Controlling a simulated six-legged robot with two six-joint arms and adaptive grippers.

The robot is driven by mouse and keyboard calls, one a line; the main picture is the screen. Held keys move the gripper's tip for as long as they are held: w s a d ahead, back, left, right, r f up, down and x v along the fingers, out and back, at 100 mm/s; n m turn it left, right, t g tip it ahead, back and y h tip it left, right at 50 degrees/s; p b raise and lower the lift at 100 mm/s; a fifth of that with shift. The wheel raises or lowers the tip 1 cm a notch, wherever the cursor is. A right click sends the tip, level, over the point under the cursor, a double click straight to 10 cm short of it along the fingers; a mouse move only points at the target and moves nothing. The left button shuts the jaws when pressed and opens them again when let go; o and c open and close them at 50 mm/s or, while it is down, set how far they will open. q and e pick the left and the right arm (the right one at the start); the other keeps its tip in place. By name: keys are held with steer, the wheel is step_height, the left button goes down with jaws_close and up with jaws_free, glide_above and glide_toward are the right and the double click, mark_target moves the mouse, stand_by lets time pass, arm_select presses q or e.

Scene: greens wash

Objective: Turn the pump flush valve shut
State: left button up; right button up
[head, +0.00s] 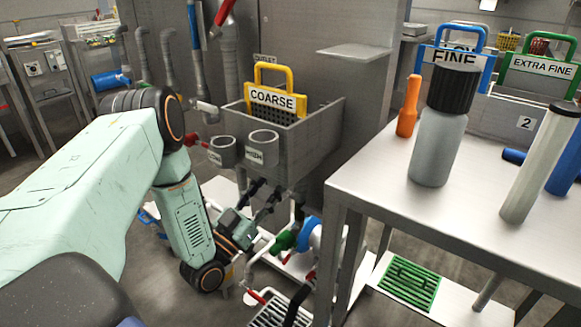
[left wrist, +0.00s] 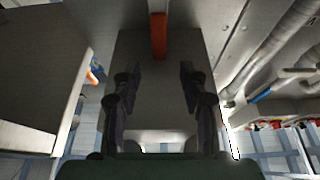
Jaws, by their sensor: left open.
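The pump (head: 308,235), with blue and green parts, sits low to the right of the gripper. I cannot tell which is the flush valve, and my wrist covers part of the piping. My right gripper is not in view.
The sink box (head: 322,130) holds a yellow-handled COARSE screen (head: 273,97). A green grate (head: 408,283) lies on a low white platform.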

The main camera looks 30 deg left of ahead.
arm_select(q)
steer(key=p+x, duration=0.4)
steer(key=x, duration=0.3)
steer(key=shift+w+p, duration=0.3)
steer(key=shift+p, duration=0.05)
steer(key=shift+c, duration=0.4)
jaws_close()
stand_by(0.4)
